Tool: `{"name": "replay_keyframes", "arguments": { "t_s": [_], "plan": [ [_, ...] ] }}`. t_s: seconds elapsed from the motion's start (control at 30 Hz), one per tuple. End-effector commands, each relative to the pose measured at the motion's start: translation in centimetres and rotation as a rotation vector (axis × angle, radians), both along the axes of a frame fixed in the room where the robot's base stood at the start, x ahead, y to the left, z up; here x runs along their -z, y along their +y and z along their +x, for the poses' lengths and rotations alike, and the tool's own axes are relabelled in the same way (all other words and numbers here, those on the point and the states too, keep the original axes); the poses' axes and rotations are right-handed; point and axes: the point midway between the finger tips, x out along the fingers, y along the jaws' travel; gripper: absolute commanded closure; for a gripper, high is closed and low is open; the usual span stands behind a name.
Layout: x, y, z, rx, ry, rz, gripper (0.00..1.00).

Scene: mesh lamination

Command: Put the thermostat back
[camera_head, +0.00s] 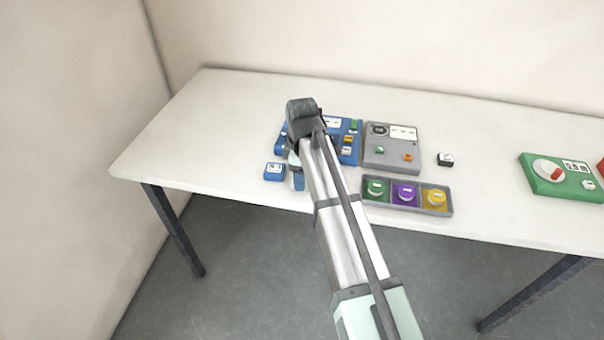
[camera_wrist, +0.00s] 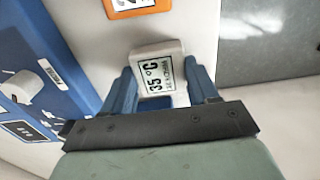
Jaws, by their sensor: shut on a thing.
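The thermostat (camera_wrist: 157,66) is a small white block with a "35 °C" display. In the wrist view it sits between the two blue fingers of my gripper (camera_wrist: 161,78), which is shut on it. White table surface shows around it, but I cannot tell its height above the table. In the head view my gripper (camera_head: 296,170) is at the near left edge of the blue panel (camera_head: 350,152); the thermostat is not clearly visible there. In the wrist view the blue panel (camera_wrist: 66,75) lies to the left, with a white knob. My arm hides part of the panel.
A grey panel (camera_head: 392,158), a tray with coloured knobs (camera_head: 405,210), a small dark block (camera_head: 445,159) and a green panel (camera_head: 560,190) stand to the right. An orange-framed thing (camera_wrist: 155,8) shows in the wrist view.

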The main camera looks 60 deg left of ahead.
Motion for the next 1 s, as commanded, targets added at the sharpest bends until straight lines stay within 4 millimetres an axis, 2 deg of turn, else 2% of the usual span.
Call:
{"name": "replay_keyframes", "arguments": {
  "t_s": [0.1,0.13,0.37,0.73,0.87,1.0],
  "plan": [
    [0.3,0.0,0.0,0.000,0.000,0.000,0.79],
    [0.3,0.0,0.0,0.000,0.000,0.000,0.38],
    [0.2,0.0,0.0,0.000,0.000,0.000,0.16],
    [-0.4,0.0,0.0,0.000,0.000,0.000,0.16],
    [-1.8,0.1,0.0,0.000,-0.001,0.001,0.16],
    [-4.2,0.1,0.0,0.000,0.000,0.001,0.16]
  ]
}}
